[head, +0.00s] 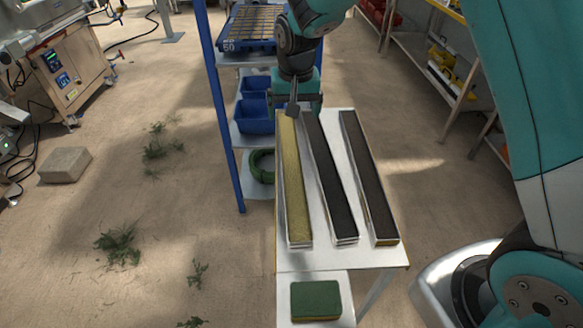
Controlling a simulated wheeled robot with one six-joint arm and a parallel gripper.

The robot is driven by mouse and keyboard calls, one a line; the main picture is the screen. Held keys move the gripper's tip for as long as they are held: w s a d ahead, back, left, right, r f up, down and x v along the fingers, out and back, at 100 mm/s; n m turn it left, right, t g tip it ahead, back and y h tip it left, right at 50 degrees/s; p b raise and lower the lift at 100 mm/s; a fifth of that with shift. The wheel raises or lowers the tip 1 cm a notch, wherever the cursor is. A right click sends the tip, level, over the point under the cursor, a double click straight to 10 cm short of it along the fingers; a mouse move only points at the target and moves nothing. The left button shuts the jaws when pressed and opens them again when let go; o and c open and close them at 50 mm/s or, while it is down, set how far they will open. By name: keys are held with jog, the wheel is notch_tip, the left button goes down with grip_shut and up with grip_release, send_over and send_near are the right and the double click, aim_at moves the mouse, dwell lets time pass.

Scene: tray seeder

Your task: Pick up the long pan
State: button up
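Three long narrow pans lie side by side on a white table (262,262). The left pan (300,243) holds a tan, grainy fill. The middle pan (346,239) and the right pan (386,241) hold dark fill. All three look alike in shape, so I cannot tell which one the task names. My gripper (293,108) points down at the far end of the left pan, in front of or over its end. The fingers are small and dark here; I cannot tell whether they are open or touch the pan.
A green sponge-like block (316,299) lies on the near lower shelf. A blue-posted rack (226,110) with blue bins (254,117) and a green coil (262,165) stands behind left. A stone block (65,165) and grass tufts lie on the floor. Shelves stand right.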

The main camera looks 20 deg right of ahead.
jog(key=p, duration=0.1)
send_over(291, 164)
jog(key=f, duration=1.3)
jog(key=shift+s+d+f, duration=0.1)
jog(key=shift+s+f, duration=0.2)
jog(key=shift+s, duration=0.1)
jog(key=shift+w+f+p, duration=0.15)
jog(key=shift+f+p, duration=0.35)
jog(key=shift+f, duration=2.15)
jog(key=c, duration=1)
